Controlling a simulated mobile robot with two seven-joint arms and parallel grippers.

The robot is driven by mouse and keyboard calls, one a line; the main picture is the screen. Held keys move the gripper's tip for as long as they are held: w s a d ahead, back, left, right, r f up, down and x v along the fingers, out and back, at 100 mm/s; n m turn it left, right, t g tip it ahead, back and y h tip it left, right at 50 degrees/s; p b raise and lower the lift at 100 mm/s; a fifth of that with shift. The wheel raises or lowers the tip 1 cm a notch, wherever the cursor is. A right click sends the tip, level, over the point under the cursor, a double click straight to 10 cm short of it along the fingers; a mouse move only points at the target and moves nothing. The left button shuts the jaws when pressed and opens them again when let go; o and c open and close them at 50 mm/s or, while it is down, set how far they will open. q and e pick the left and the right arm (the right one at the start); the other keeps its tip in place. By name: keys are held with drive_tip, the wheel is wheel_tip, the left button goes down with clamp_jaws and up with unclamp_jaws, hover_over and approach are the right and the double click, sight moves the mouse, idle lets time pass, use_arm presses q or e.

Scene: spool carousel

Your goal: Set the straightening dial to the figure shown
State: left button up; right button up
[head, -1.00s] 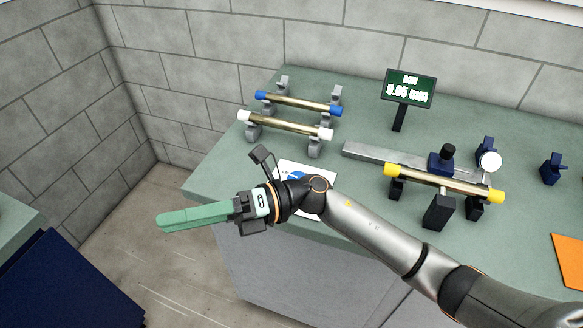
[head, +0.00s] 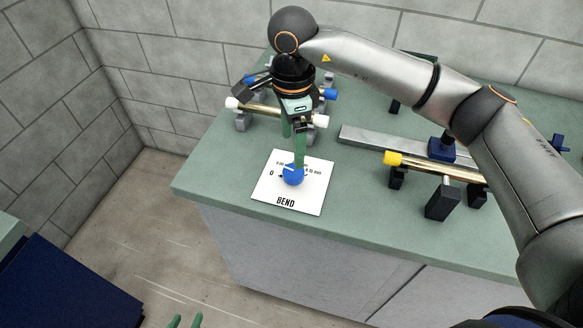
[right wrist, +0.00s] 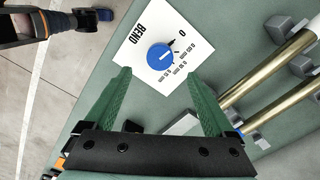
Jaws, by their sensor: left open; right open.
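The blue dial knob (head: 293,175) sits on a white plate (head: 285,200) marked BEND, near the counter's front left corner. In the right wrist view, the knob (right wrist: 160,57) has a pointer mark aimed at the printed 0; the other scale figures are too small to read surely. My right gripper (head: 293,150) points down over the knob, open. In the right wrist view, its green fingertips (right wrist: 159,76) stand apart, the knob just beyond them; contact cannot be told. My left gripper (head: 186,320) shows only its open fingertips at the bottom edge. The display's face is hidden behind my right arm.
Behind the plate, rods with white ends (head: 232,103) and blue ends (head: 329,94) rest on grey supports. A yellow-ended rod (head: 393,158) lies on dark supports to the right, by a grey bar (head: 365,142). The counter's front edge is close to the plate.

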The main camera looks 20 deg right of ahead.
sight(292, 170)
wheel_tip(292, 170, down, 10)
drive_tip(key=shift+r+p, duration=0.2)
drive_tip(key=shift+p, duration=0.45)
drive_tip(key=shift+c, duration=0.2)
drive_tip(key=c, duration=1.3)
drive_tip(key=m+b, duration=0.2)
drive_tip(key=m, duration=0.1)
drive_tip(key=shift+m, duration=0.3)
drive_tip(key=shift+w+m+b, duration=0.1)
drive_tip(key=shift+m+b, duration=0.7)
drive_tip(key=shift+m, duration=1.3)
drive_tip(key=shift+r, duration=0.1)
